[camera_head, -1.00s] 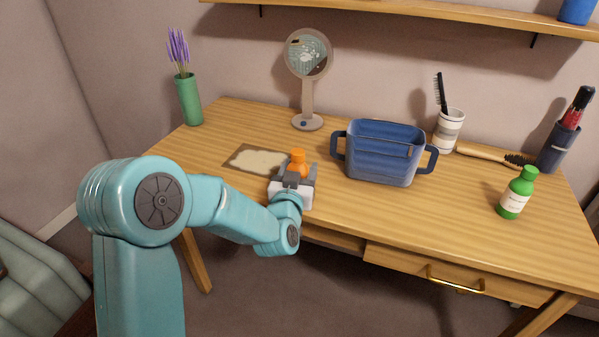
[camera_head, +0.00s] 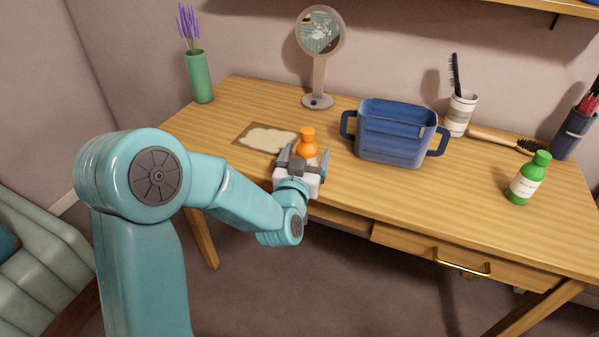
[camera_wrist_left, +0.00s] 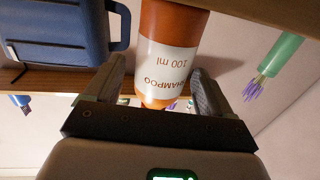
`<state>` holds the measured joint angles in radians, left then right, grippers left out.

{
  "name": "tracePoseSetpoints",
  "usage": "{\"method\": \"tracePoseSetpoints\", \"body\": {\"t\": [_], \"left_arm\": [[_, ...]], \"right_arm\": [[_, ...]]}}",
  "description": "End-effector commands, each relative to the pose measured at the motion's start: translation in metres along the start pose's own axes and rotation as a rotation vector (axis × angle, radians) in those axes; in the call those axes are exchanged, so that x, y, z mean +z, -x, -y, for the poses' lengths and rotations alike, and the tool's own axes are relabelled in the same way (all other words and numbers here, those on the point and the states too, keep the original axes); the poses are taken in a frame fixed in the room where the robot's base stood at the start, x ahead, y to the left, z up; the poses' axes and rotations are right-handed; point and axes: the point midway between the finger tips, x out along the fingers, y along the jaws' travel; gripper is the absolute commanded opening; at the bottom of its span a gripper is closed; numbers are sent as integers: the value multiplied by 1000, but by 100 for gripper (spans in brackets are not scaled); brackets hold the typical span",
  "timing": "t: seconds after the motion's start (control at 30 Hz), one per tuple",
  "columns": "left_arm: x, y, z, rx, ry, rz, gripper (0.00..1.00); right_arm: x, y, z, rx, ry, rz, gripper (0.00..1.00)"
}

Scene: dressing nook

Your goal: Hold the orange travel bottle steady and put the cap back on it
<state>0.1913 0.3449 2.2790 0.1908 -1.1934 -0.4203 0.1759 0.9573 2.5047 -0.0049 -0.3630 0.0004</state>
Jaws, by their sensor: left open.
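The orange travel bottle (camera_head: 307,137) stands upright near the table's front edge, left of the blue bin. Its white label, reading SHAMPOO 100 ml, shows upside down in the left wrist view (camera_wrist_left: 168,62). My left gripper (camera_head: 305,160) is open, with one finger on each side of the bottle. In the left wrist view the fingers (camera_wrist_left: 157,75) flank the label, and a gap shows at the left finger. The bottle's top is narrow and orange; I cannot tell if it is a neck or a cap. I see no separate loose cap. My right gripper is not in view.
A blue two-handled bin (camera_head: 392,145) stands right of the bottle. A flat brown-and-cream mat (camera_head: 268,138) lies to its left, and a round mirror (camera_head: 319,60) stands behind. A green bottle (camera_head: 527,180) stands at the right. The tabletop between bin and green bottle is clear.

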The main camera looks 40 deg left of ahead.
Motion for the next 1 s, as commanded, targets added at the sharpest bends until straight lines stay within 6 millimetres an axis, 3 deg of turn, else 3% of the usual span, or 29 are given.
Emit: {"method": "tracePoseSetpoints", "body": {"t": [0.23,0.3,0.53,0.7,1.0], "left_arm": [[0,63,-1,3,0,0,83],[8,66,0,-4,-2,-11,83],[5,82,0,-6,-4,-6,83],[2,89,0,-2,-1,-3,83],[0,91,0,0,1,1,83]], "right_arm": [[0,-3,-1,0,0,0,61],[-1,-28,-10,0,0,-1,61],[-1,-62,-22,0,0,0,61],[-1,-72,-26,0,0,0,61],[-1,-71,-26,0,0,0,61]]}}
